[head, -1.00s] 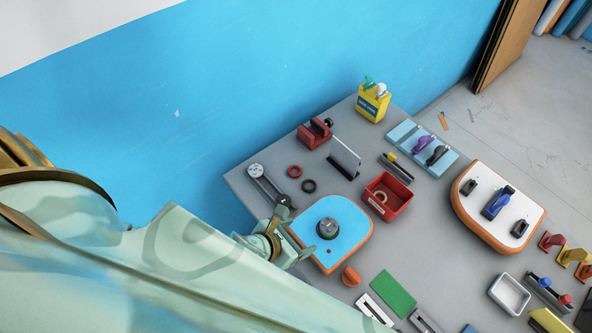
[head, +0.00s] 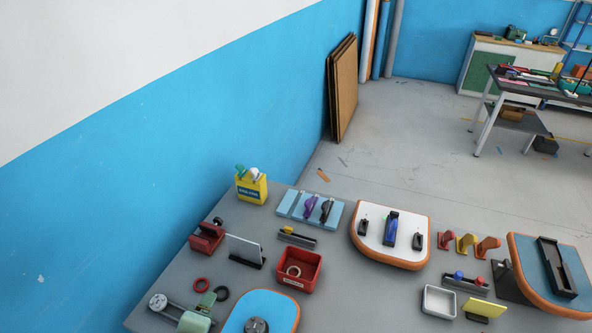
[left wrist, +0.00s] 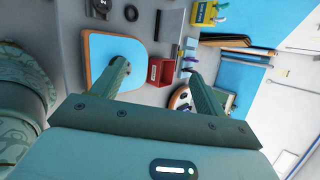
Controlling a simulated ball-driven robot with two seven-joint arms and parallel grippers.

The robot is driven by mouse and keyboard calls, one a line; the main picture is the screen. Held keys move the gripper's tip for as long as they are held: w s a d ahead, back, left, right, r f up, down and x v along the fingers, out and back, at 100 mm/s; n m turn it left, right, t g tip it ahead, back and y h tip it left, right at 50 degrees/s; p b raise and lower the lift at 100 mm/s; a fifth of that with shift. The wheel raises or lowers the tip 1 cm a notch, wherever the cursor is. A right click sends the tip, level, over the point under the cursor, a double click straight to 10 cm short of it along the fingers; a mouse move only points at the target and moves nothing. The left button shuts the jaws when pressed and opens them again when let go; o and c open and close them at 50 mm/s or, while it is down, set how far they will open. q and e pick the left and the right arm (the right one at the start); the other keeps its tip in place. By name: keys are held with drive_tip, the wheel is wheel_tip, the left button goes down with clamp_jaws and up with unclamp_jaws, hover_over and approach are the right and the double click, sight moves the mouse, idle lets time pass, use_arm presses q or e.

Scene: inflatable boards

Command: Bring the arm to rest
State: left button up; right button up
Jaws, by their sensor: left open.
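My left gripper (left wrist: 156,72) is open in the left wrist view, its two green fingers spread wide with nothing between them. In the head view only a pale green part of the left gripper (head: 199,316) shows at the bottom left, over the table's near left part. It is beside the blue board with an orange rim (head: 284,306), which bears a dark round valve (head: 256,326). Whether the gripper touches anything below it is hidden. My right gripper is in neither view.
The grey table (head: 335,262) holds a red bin (head: 298,270), a white board with an orange rim (head: 388,246), a yellow box (head: 251,188) and a white tray (head: 439,301). A blue wall (head: 150,150) rises on the left.

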use_arm(q)
drive_tip(key=s+a+r+n+g+y, duration=0.1)
drive_tip(key=s+a+r+n+y, duration=0.1)
drive_tip(key=a+n, duration=0.4)
drive_tip(key=s+a+r+n+g+y, duration=0.1)
drive_tip(key=s+a+r+n+y, duration=0.2)
drive_tip(key=n, duration=0.4)
drive_tip(key=s+d+f+n+g+h+b, duration=0.2)
drive_tip(key=f+b, duration=0.5)
drive_tip(key=f, duration=1.4)
drive_tip(key=s+d+f+g+h+b, duration=0.1)
drive_tip(key=s+f+g+h+b, duration=0.35)
drive_tip(key=f, duration=1.65)
drive_tip(key=s+f+n+b, duration=0.1)
drive_tip(key=s+f+b, duration=0.4)
drive_tip(key=s+f, duration=0.4)
drive_tip(key=s+f+n+b, duration=0.2)
drive_tip(key=s+f+b, duration=0.4)
drive_tip(key=f, duration=0.9)
drive_tip(key=s+y, duration=0.1)
drive_tip(key=s, duration=0.2)
drive_tip(key=shift+a+b, duration=0.15)
drive_tip(key=shift+b, duration=0.15)
drive_tip(key=shift+s, duration=0.1)
